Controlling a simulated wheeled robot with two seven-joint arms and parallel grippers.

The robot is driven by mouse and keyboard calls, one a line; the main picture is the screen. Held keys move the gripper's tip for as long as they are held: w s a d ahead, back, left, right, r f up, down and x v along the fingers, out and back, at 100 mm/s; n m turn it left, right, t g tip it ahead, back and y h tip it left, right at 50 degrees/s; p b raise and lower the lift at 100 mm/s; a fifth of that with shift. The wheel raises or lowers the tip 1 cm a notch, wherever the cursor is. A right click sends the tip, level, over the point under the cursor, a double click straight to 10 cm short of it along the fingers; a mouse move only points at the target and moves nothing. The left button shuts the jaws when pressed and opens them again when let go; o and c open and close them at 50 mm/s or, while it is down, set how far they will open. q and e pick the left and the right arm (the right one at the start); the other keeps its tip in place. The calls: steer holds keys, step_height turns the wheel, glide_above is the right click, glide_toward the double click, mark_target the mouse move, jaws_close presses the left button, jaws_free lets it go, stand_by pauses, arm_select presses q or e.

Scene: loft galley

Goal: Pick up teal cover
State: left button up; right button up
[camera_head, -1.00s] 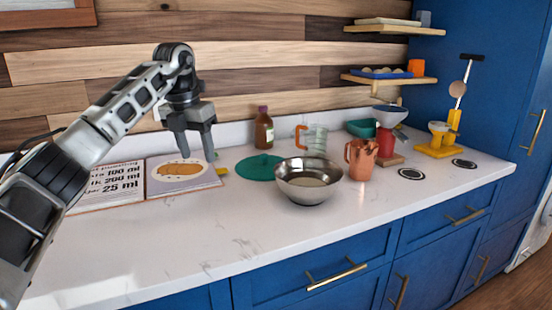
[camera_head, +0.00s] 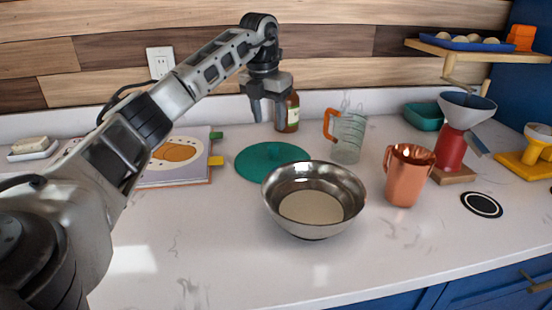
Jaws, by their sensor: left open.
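My left gripper (camera_head: 268,117) points down, open and empty, above the far part of the cover and in front of the brown bottle (camera_head: 292,113). It appears apart from the cover. My right gripper is not in view.
A glass measuring jug (camera_head: 349,138) with an orange handle, a copper pitcher (camera_head: 407,178) and a red funnel stand (camera_head: 452,150) are to the right. An open recipe book (camera_head: 185,178) lies left. The front counter (camera_head: 210,255) is clear.

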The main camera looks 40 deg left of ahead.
mark_target(273, 145)
arm_select(q)
steer(key=f, duration=0.3)
steer(key=w+f, duration=0.1)
steer(key=f, duration=0.5)
steer(key=shift+w+a+f+p, duration=0.15)
steer(key=shift+w+f+p, duration=0.2)
steer(key=shift+w+p, duration=0.05)
steer(key=c, duration=1.1)
